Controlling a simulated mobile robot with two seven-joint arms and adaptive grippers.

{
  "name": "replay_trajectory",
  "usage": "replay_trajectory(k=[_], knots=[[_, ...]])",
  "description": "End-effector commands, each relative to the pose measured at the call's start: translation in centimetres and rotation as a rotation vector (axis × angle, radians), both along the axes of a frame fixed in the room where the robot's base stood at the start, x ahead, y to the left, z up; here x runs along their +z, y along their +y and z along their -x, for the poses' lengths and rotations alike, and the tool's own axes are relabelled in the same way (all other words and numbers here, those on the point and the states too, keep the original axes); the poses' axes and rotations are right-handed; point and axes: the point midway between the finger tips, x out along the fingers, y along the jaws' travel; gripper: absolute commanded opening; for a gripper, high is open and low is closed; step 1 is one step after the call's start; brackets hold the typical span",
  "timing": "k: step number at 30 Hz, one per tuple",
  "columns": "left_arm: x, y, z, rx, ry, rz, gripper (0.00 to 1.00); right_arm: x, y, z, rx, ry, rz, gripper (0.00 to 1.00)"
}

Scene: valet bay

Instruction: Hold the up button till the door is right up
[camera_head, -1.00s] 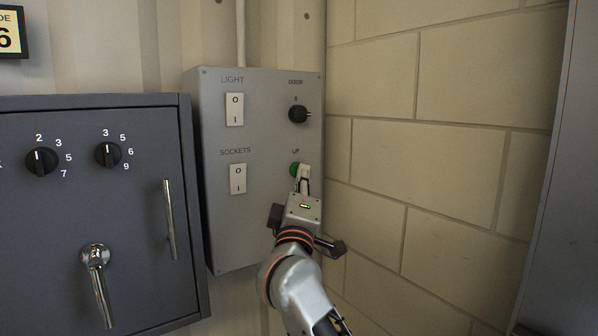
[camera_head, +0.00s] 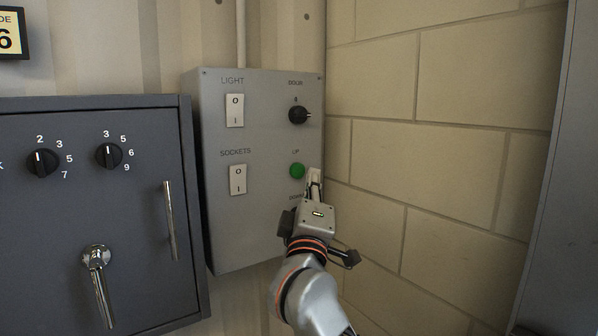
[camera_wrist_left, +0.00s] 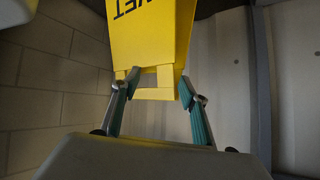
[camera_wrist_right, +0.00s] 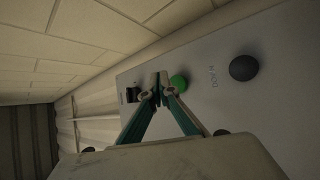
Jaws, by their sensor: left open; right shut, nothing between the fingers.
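The green UP button (camera_head: 297,171) is on a grey wall panel (camera_head: 265,250), below the black door knob (camera_head: 298,115). My right gripper (camera_head: 315,176) is shut and empty, its fingertips just right of the button in the head view, which leaves the button's face in sight. In the right wrist view the shut fingertips (camera_wrist_right: 161,89) are close beside the green button (camera_wrist_right: 179,82); I see no clear contact. My left gripper (camera_wrist_left: 160,84) is open in the left wrist view, away from the panel. I cannot make out the door itself in any view.
Light (camera_head: 235,110) and sockets (camera_head: 238,179) switches share the panel. A dark grey safe (camera_head: 130,220) stands left of it, and a block wall (camera_head: 440,150) is close on the right. A yellow wet-floor sign (camera_wrist_left: 152,40) shows beyond my left fingers.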

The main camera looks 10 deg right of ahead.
Motion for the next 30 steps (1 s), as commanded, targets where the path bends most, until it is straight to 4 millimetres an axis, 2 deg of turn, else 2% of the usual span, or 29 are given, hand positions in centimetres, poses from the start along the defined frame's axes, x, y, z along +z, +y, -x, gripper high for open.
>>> replay_trajectory(k=[10, 25, 26, 30], knots=[[0.4, 0.0, -0.2, 0.000, -0.005, 0.000, 0.44, 0.0, -1.0, 2.7, 0.001, 0.000, 0.000, 0.00], [0.4, 0.1, -0.2, -0.003, -0.005, -0.008, 0.44, 0.0, -1.1, 3.0, 0.000, 0.000, 0.000, 0.00], [0.7, 0.1, -0.4, -0.004, -0.012, -0.013, 0.44, -0.1, -1.2, 3.0, -0.007, 0.002, 0.011, 0.00], [2.4, 0.3, -1.4, -0.001, -0.041, -0.011, 0.44, -2.4, -2.6, 4.0, -0.186, 0.058, 0.300, 0.00]])
